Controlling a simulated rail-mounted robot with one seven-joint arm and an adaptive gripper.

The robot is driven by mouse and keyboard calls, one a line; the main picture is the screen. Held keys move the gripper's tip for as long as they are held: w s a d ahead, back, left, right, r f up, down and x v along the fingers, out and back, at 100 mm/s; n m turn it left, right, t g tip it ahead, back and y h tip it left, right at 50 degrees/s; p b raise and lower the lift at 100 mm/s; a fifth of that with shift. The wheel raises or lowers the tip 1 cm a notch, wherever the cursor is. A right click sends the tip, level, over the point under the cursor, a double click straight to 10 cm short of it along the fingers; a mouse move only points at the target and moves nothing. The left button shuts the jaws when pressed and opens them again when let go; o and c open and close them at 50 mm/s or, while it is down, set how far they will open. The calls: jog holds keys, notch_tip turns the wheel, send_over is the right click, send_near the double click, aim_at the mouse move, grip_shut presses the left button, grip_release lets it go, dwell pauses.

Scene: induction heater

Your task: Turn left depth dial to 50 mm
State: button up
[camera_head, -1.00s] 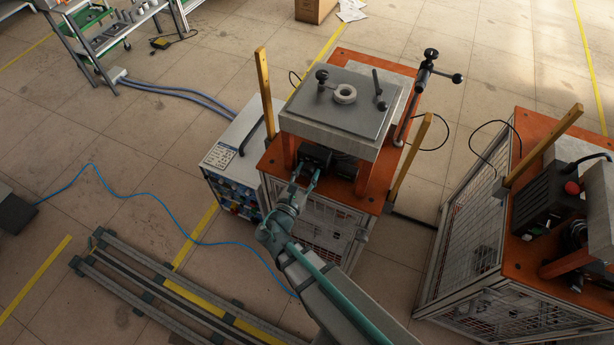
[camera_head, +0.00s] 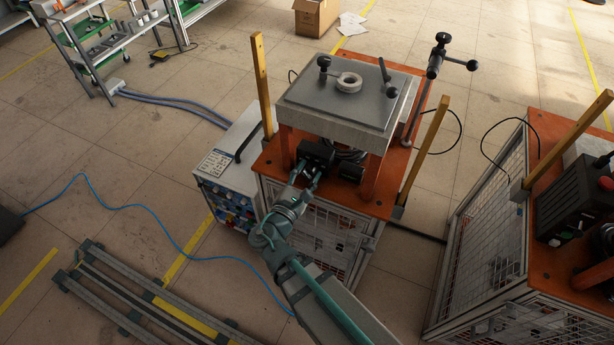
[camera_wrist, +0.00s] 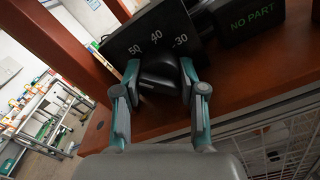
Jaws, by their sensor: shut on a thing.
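The left depth dial is a black knob (camera_wrist: 160,72) in the wrist view, in front of a dark scale plate (camera_wrist: 150,36) marked 50, 40 and 30 from left to right. My gripper (camera_wrist: 159,66) has one teal-tipped finger on each side of the knob and is shut on it. The knob's pointer cannot be made out, so its setting is unclear. In the head view my gripper (camera_head: 306,175) reaches the black dial housing (camera_head: 316,151) under the heater's grey top plate (camera_head: 346,104); the knob itself is too small to tell there.
A black box reading "NO PART" (camera_wrist: 250,20) stands right of the dial. Orange posts hold the top plate above the orange table (camera_head: 340,195). Yellow uprights (camera_head: 425,150) flank the front. A second caged station (camera_head: 475,240) stands at the right.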

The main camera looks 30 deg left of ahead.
jog(key=o, duration=1.1)
jog(key=shift+r+n+p, duration=0.2)
jog(key=shift+n+p, duration=0.1)
jog(key=shift+p, duration=0.55)
